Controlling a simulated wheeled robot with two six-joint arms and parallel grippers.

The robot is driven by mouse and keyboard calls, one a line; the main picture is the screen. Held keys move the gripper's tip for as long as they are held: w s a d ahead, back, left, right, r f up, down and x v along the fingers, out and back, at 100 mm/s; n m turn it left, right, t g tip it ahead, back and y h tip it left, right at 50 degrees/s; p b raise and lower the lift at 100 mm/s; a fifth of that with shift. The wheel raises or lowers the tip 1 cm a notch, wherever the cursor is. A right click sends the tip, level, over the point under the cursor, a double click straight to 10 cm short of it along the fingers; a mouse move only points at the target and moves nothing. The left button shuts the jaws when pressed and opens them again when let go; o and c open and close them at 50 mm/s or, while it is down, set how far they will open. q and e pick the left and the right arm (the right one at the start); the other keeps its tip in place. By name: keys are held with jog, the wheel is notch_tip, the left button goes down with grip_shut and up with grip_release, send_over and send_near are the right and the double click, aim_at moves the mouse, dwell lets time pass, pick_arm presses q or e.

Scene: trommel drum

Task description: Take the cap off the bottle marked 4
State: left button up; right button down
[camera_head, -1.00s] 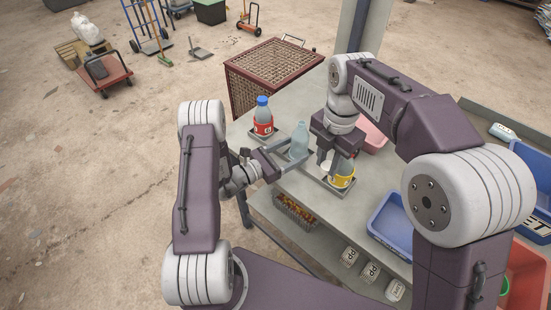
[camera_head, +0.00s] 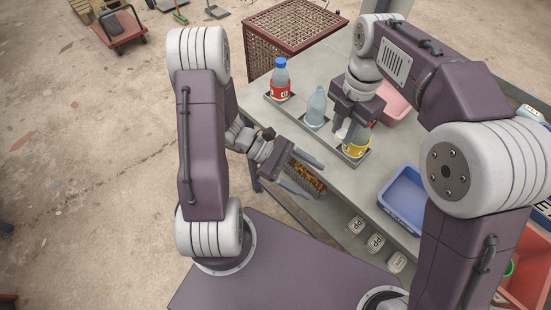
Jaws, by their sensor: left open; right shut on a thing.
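Three bottles stand in a row in a dark-slotted holder (camera_head: 332,128) on the grey table. The left bottle (camera_head: 280,82) has a blue cap and a red label. The middle bottle (camera_head: 315,110) is clear with no label visible. The right bottle (camera_head: 356,147) has a yellow label; its number is too small to read and its top is hidden by my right gripper. My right gripper (camera_head: 346,134) points down there, shut on a small white cap (camera_head: 342,131); I cannot tell whether the cap touches the bottle.
A blue tray (camera_head: 403,203) and a pink tray (camera_head: 394,104) lie on the table. White dd-marked blocks (camera_head: 376,243) are lower down. A brown mesh crate (camera_head: 290,28) stands behind.

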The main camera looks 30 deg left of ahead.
jog(key=shift+d, duration=0.15)
pick_arm(q)
jog(key=s+a+f+m+g+y, duration=0.3)
jog(key=s+m+g+y, duration=0.1)
jog(key=s+m+y, duration=0.45)
pick_arm(e)
jog(key=shift+d, duration=0.1)
jog(key=shift+s, duration=0.15)
jog(key=shift+a, duration=0.2)
pick_arm(q)
jog(key=w+a+r+m+t+y, duration=0.2)
jog(key=w+a+m+t+y, duration=0.2)
jog(key=w+a+m, duration=0.2)
jog(key=shift+w+r+m+y, duration=0.3)
jog(key=shift+r+m+y, duration=0.05)
jog(key=shift+m, duration=0.6)
jog(key=shift+a, duration=0.1)
